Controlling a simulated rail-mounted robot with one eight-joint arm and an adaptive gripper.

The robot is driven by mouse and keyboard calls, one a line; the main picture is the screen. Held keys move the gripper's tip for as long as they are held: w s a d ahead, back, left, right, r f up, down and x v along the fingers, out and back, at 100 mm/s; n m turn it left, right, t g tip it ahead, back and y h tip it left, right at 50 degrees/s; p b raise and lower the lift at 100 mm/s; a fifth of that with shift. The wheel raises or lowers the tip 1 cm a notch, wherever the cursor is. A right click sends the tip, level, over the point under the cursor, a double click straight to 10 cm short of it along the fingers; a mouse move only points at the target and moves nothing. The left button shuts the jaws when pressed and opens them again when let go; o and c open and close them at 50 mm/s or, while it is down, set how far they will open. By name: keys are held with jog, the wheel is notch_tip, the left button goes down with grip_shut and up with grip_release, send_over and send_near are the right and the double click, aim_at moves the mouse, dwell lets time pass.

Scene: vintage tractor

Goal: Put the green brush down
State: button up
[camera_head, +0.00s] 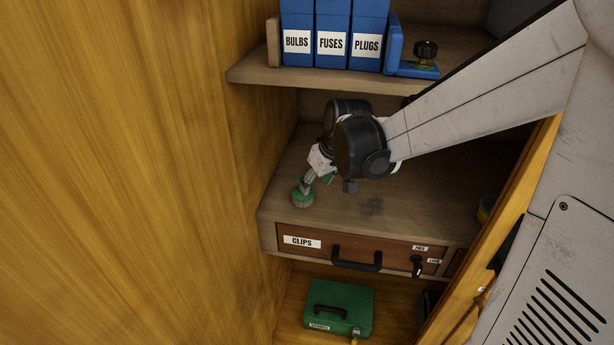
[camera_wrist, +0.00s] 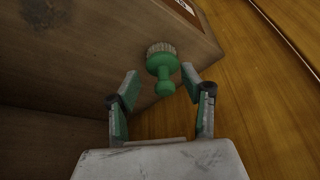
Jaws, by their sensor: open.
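The green brush (camera_head: 303,196) stands on the wooden shelf (camera_head: 345,225) at its left front corner, bristles down. In the wrist view the brush (camera_wrist: 162,66) shows its green knob and pale bristles, resting near the shelf edge. My gripper (camera_head: 309,184) is just above and behind the brush in the head view. In the wrist view my gripper (camera_wrist: 161,88) is open, with one finger on each side of the knob and visible gaps between them. Whether a finger lightly touches the knob cannot be told.
A CLIPS drawer (camera_head: 350,251) with a black handle is below the shelf. Blue boxes (camera_head: 332,30) stand on the upper shelf (camera_head: 330,80) above my arm. A wooden wall (camera_head: 130,170) is close on the left. A green case (camera_head: 339,307) lies lower down.

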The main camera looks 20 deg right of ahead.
jog(key=s+r+m+t, duration=0.1)
jog(key=s+r, duration=0.2)
jog(key=s, duration=0.4)
jog(key=s+a+r+m+t+h, duration=0.1)
jog(key=s+r, duration=0.1)
jog(key=s, duration=0.5)
jog(key=s+a+r+m, duration=0.1)
jog(key=s+r, duration=0.2)
jog(key=s, duration=0.5)
jog(key=shift+r+t, duration=0.35)
jog(key=shift+t, duration=0.05)
jog(key=shift+o, duration=0.9)
jog(key=shift+f+b, duration=0.75)
jog(key=shift+b, duration=0.2)
jog(key=shift+r, duration=0.1)
jog(key=shift+w, duration=0.15)
